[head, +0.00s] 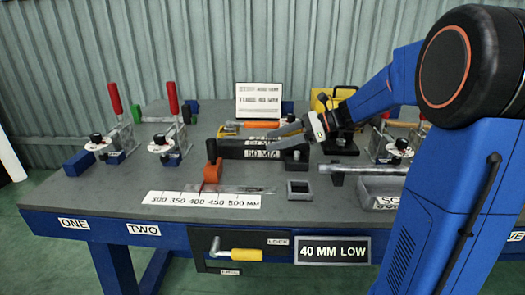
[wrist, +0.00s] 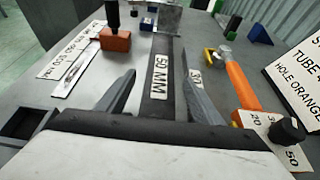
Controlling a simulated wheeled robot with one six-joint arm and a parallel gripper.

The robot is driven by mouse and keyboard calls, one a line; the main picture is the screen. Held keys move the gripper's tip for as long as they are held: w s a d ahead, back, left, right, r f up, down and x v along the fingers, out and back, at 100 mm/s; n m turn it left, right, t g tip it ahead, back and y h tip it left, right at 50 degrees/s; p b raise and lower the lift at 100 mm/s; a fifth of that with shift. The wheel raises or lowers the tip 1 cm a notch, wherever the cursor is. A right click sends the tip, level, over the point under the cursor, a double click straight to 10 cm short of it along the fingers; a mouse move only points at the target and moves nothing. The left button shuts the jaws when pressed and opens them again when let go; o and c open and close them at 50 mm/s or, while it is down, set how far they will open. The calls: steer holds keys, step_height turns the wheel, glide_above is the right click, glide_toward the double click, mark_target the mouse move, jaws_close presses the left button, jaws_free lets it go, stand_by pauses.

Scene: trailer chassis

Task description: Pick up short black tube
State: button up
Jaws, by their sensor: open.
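A black bar labelled "50 MM" (head: 236,152) lies on the bench below my gripper in the head view. In the wrist view the black bar (wrist: 158,110) runs away from me between the two fingers. I cannot tell whether it is hollow.
A ruler strip (head: 200,200) with an orange stop (head: 212,176) lies front left. A small square holder (head: 299,189) and a grey tube (head: 362,169) are at right. An orange-handled tool (wrist: 241,87) and a white sign (head: 259,101) are behind. Red-handled clamps (head: 173,132) stand left.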

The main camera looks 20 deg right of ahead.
mark_target(265, 143)
steer(key=shift+x, duration=1.5)
jaws_close()
steer(key=shift+r, duration=0.1)
